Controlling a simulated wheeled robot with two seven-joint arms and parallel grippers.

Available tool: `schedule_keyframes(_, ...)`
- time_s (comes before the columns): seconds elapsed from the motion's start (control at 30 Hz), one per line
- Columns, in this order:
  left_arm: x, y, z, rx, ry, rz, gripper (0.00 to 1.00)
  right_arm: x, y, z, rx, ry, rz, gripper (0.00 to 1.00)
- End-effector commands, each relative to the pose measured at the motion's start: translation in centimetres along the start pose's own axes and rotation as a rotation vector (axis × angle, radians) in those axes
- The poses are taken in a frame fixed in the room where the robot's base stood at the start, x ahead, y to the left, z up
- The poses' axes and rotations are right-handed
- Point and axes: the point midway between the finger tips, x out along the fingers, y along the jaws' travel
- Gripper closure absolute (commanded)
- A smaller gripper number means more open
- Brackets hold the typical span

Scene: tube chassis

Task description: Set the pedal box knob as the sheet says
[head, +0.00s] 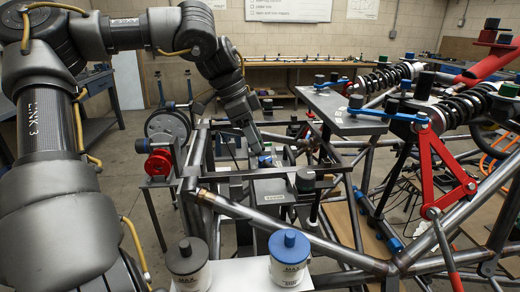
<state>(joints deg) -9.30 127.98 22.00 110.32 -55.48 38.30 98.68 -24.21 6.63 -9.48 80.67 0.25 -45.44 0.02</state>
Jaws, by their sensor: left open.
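My left arm reaches in from the left and bends down over the tube chassis. My left gripper (259,147) points down into the frame near the middle, and its jaws are small and partly lost among the tubes. It is open. Just below it a small blue part (265,160) shows, but I cannot tell whether it is the knob or whether the gripper touches it. A grey box with a small label (272,198), possibly the pedal box, sits between the tubes. A white board with writing (288,10) and a smaller sheet (362,8) hang on the back wall, too small to read.
Two white containers, one with a dark lid (187,262) and one with a blue lid (289,258), stand in front. Steel tubes surround the gripper. A red-rimmed part (158,163) is at left; a grey plate (345,108) and coil-over shocks (455,110) are at right.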

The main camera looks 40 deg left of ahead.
Motion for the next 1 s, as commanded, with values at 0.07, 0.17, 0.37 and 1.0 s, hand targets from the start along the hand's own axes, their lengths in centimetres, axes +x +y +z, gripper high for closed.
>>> schedule_keyframes(0.07, -1.7, -0.1, -0.1, 0.000, 0.002, -0.003, 0.46, 0.1, 0.0, 0.4, -0.001, -0.005, 0.000, 1.00)
schedule_keyframes(0.17, -3.2, -0.1, -0.1, -0.001, 0.000, -0.002, 0.46, 0.4, 0.0, 0.7, -0.002, -0.005, 0.000, 1.00)
schedule_keyframes(0.37, -4.8, 0.0, 0.0, -0.001, 0.000, -0.001, 0.46, 0.8, 0.2, 0.8, -0.006, -0.006, 0.003, 1.00)
schedule_keyframes(1.0, -5.1, 0.0, 0.0, 0.000, -0.001, 0.000, 0.46, 0.7, 0.0, 1.2, -0.001, -0.011, 0.001, 1.00)
